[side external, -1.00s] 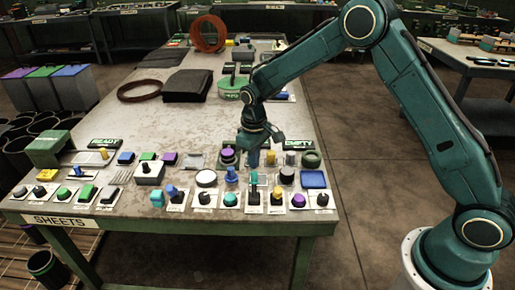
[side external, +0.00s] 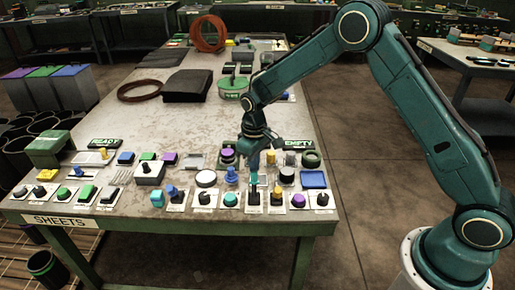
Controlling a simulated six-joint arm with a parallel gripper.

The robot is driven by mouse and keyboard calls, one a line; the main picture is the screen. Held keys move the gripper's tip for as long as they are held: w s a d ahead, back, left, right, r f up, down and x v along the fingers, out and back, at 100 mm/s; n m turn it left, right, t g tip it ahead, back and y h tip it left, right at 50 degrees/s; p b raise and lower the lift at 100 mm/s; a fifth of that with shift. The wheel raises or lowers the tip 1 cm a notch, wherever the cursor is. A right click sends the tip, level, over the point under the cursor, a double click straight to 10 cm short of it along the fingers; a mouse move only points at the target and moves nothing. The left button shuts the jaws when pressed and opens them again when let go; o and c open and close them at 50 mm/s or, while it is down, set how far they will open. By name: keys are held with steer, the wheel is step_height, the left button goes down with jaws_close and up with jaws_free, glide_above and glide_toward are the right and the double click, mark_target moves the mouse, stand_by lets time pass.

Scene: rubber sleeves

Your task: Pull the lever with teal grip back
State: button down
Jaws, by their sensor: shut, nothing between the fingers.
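The lever with the teal grip (side external: 254,181) stands on a small pale plate in the front row of controls, near the table's front edge. My gripper (side external: 255,170) points down right behind and above the teal grip, with its fingers shut and nothing between them. The fingertips overlap the top of the grip in this view, so I cannot tell whether they touch it. The lower part of the lever is small and hard to make out.
A lever with a yellow grip (side external: 277,189) stands close on the right. A blue knob (side external: 231,175) and a teal button (side external: 231,199) are close on the left. A black round knob (side external: 287,175) sits behind right.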

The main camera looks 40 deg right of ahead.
mark_target(254, 172)
steer(key=shift+s+a, duration=0.15)
steer(key=shift+s+a, duration=0.5)
steer(key=shift+a, duration=0.05)
stand_by(0.5)
steer(key=shift+s+a+f, duration=0.15)
steer(key=shift+s+a, duration=0.3)
steer(key=shift+s, duration=0.1)
steer(key=shift+s+a, duration=0.1)
stand_by(0.6)
steer(key=shift+w+d, duration=0.45)
steer(key=shift+d, duration=0.05)
stand_by(0.5)
step_height(254, 172, up, 8)
steer(key=shift+w, duration=0.2)
stand_by(1.1)
